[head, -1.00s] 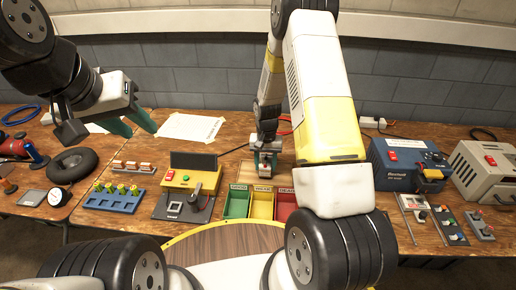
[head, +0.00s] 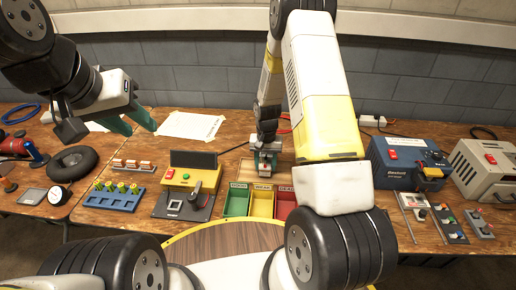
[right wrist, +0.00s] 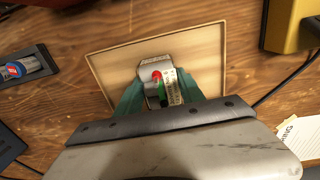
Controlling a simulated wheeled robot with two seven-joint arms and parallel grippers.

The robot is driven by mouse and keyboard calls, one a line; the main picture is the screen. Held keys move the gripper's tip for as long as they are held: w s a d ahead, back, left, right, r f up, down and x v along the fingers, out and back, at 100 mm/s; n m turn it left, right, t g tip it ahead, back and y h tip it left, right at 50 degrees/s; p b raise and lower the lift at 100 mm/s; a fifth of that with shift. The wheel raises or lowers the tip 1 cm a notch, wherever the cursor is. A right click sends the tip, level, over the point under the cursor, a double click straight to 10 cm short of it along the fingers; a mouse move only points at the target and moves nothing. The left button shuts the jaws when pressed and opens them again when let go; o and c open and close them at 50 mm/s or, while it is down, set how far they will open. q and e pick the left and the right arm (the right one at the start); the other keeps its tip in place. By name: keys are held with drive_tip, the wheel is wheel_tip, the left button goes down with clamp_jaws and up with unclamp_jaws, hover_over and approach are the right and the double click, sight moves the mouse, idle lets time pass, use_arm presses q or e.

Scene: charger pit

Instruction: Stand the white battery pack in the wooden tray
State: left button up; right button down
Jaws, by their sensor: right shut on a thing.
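The white battery pack (right wrist: 154,92) is between the teal fingers of my right gripper (right wrist: 160,100), which is shut on it. It has a red cap, a green part and a printed label. The wooden tray (right wrist: 205,48) is a shallow, pale, rimmed board below and around the pack in the right wrist view. In the head view my right gripper (head: 265,150) is over the tray (head: 287,172), partly hiding it. I cannot tell whether the pack touches the tray floor. My left gripper (head: 142,130) is open and empty, above the left part of the bench.
Green, yellow and red bins (head: 262,203) stand just in front of the tray. A yellow charger unit (head: 190,178) is to their left, with a blue rack (head: 114,197) further left. A blue power unit (head: 405,165) stands right of my right arm.

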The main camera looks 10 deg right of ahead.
drive_tip(key=shift+f, duration=0.15)
drive_tip(key=c, duration=0.6)
unclamp_jaws()
drive_tip(key=shift+c, duration=0.2)
drive_tip(key=shift+r, duration=3.5)
